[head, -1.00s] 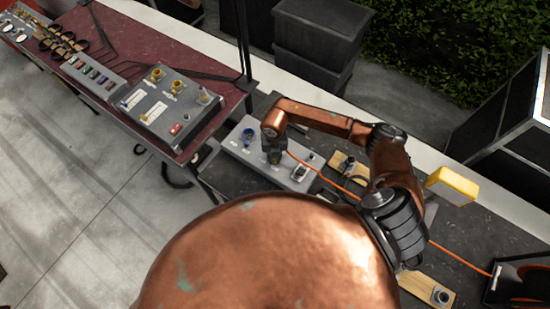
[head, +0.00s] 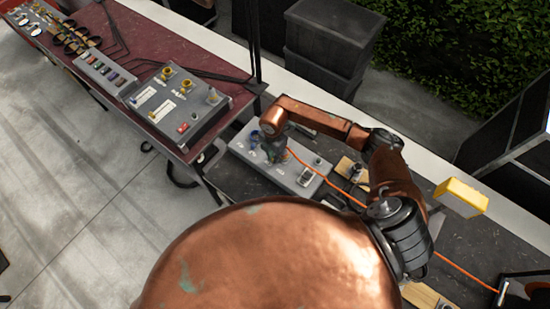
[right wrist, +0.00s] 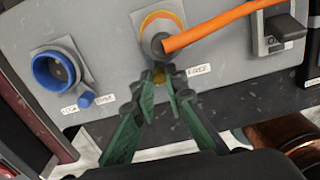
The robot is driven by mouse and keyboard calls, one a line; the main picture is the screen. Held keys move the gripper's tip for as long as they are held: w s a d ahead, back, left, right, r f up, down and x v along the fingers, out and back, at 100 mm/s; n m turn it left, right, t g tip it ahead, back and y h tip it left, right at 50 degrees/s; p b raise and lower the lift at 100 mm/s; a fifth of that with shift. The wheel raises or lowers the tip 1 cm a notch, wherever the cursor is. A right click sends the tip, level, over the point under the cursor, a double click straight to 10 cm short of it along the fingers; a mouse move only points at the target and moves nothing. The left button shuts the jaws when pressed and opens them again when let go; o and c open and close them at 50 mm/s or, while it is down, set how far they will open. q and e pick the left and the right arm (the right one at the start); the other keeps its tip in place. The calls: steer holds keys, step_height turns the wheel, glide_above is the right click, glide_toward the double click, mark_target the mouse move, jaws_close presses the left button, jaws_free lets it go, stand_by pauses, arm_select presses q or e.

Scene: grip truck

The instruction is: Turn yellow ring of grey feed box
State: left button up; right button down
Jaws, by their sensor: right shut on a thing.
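The grey feed box (head: 308,183) lies on the dark table and fills the back of the right wrist view (right wrist: 110,25). Its yellow-orange ring (right wrist: 158,20) surrounds a socket with an orange cable (right wrist: 225,22) plugged in. A small yellow tab (right wrist: 158,75) shows below the ring, left of a FREE label (right wrist: 199,69). My right gripper (right wrist: 161,82) has its green fingertips shut on this tab. In the head view my right gripper (head: 270,153) is over the box's left half and partly hides the ring area. My left gripper is not in view.
A blue ring (right wrist: 52,70) with a blue tab (right wrist: 86,99) sits left of the yellow one. A latch (right wrist: 280,30) is to the right. A control panel (head: 180,105) stands on the red table. A yellow block (head: 461,197) lies right of my arm.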

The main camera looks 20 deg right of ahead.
steer(key=shift+w+m, duration=0.25)
steer(key=shift+m, duration=0.25)
steer(key=c, duration=1.9)
jaws_free()
steer(key=shift+c, duration=0.2)
step_height(320, 180, up, 12)
